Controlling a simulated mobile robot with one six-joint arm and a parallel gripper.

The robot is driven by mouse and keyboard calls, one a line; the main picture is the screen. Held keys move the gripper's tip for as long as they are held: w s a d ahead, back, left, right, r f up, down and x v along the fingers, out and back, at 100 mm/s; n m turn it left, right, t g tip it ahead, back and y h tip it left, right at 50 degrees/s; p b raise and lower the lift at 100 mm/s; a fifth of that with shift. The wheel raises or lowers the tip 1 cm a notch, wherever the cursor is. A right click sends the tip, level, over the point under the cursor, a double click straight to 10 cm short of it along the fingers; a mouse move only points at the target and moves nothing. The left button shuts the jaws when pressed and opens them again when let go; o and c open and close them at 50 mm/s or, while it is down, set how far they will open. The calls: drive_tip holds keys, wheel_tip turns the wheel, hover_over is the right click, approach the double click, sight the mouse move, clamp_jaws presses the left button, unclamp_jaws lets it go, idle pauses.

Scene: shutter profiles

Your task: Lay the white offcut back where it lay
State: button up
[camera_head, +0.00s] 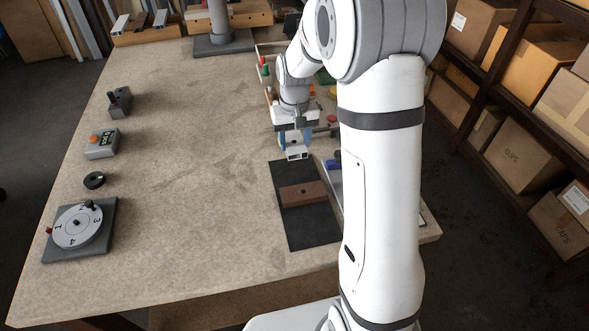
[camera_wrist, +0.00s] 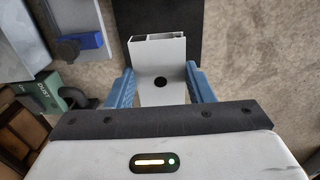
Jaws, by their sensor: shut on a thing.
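My gripper (camera_head: 294,141) is shut on the white offcut (camera_head: 297,153), a short hollow profile piece. In the wrist view my gripper (camera_wrist: 160,84) has its blue fingers on both sides of the white offcut (camera_wrist: 158,88). The offcut's open end, with its chambers, points away from my palm, and a dark round hole shows in its near face. The offcut is near the far end of a black mat (camera_head: 309,235); I cannot tell how high it is above the worktop. The mat also shows in the wrist view (camera_wrist: 190,16).
A brown block (camera_head: 303,193) lies across the mat. A grey tray (camera_wrist: 72,20) with a blue piece (camera_wrist: 92,40) and a green box marked DUST (camera_wrist: 42,92) stand beside my gripper. A dial plate (camera_head: 78,228) and small devices line the left edge. The table's middle is clear.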

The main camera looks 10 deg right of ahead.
sight(295, 170)
wheel_tip(295, 170, down, 8)
drive_tip(key=shift+f+p, duration=0.1)
drive_tip(key=shift+p, duration=0.35)
drive_tip(key=shift+f, duration=0.1)
drive_tip(key=o, duration=1.1)
drive_tip(key=shift+c, duration=0.2)
wheel_tip(295, 170, up, 11)
drive_tip(key=shift+w+b, duration=0.1)
drive_tip(key=shift+b, duration=0.4)
drive_tip(key=shift+r, duration=0.7)
drive_tip(key=s+r+t, duration=0.1)
drive_tip(key=s+r, duration=0.2)
drive_tip(key=s, duration=0.9)
drive_tip(key=s+r+t, duration=0.2)
drive_tip(key=s+r, duration=0.2)
drive_tip(key=s, duration=0.8)
drive_tip(key=shift+s+d+r, duration=0.15)
drive_tip(key=shift+s+r, duration=0.05)
drive_tip(key=shift+r, duration=0.1)
